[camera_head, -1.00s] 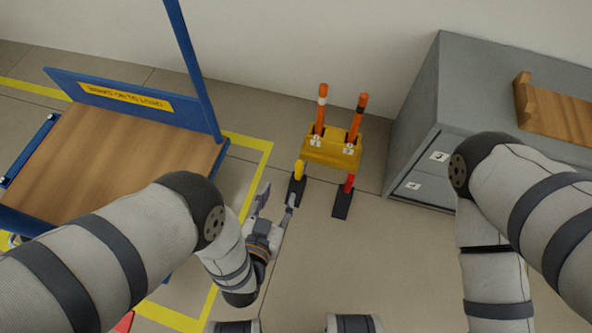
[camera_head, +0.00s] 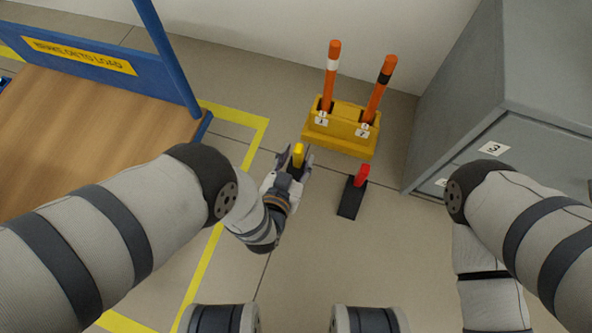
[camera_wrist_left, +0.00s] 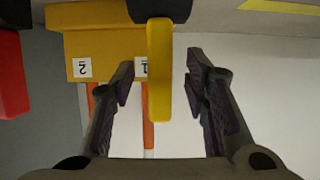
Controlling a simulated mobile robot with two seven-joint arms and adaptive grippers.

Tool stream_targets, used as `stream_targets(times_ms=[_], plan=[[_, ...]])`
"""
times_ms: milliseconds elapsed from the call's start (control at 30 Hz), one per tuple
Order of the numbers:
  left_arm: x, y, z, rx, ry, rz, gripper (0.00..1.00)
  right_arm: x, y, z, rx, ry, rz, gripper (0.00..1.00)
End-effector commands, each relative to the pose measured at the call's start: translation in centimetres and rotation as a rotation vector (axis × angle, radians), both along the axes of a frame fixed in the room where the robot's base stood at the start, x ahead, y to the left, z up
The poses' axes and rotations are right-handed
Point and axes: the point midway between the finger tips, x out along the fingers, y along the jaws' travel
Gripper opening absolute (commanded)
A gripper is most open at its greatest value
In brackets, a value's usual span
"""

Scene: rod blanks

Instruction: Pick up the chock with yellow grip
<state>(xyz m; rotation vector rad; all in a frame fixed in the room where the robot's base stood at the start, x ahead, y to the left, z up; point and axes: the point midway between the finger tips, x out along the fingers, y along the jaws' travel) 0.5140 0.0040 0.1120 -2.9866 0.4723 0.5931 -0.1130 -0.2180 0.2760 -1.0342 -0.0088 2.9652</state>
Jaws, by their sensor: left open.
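The chock with yellow grip (camera_head: 298,155) stands on the floor in front of the yellow holder. My left gripper (camera_head: 296,163) is open around its upright yellow grip, and the gripper hides most of the dark base. In the left wrist view the yellow grip (camera_wrist_left: 160,70) sits between the two open fingers (camera_wrist_left: 160,85), with gaps on both sides. Its black base (camera_wrist_left: 158,8) shows at the top edge. The chock with red grip (camera_head: 352,195) stands to the right on the floor. My right gripper is not in view.
A yellow holder (camera_head: 341,130) with two orange rods stands just behind the chocks. A grey cabinet (camera_head: 480,100) is at the right. A blue-framed cart with a wooden deck (camera_head: 90,125) is at the left. The floor in front is clear.

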Motion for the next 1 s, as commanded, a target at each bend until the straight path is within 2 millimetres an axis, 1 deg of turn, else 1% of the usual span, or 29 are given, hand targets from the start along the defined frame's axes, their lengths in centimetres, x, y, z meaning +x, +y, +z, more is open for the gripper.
stream_targets(times_ms=[200, 233, 267, 300, 400, 767, 833, 933, 1000], plan=[[0.2, -0.1, 0.0, 0.001, 0.001, 0.0, 0.42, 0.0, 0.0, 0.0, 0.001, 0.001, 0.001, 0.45], [0.2, -0.1, 0.0, 0.001, 0.001, 0.0, 0.37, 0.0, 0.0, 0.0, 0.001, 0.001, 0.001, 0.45], [0.2, -0.1, 0.0, 0.001, 0.001, 0.0, 0.3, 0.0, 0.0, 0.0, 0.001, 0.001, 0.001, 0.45], [0.1, -0.1, 0.0, 0.001, 0.001, 0.0, 0.21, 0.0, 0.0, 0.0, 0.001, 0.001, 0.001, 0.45], [0.1, -0.1, 0.0, 0.001, 0.001, 0.0, 0.0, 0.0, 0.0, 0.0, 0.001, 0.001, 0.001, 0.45], [0.2, -0.1, 0.0, 0.001, 0.0, 0.0, 0.0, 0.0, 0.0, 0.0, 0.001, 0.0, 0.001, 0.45], [0.2, -0.1, 0.3, 0.001, 0.0, 0.0, 0.0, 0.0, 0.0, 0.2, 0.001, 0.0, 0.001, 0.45], [0.2, 0.0, 1.5, 0.001, -0.002, -0.001, 0.0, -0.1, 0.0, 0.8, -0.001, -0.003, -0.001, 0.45], [0.2, 0.0, 2.9, 0.002, -0.003, -0.001, 0.0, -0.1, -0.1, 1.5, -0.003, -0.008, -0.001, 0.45]])
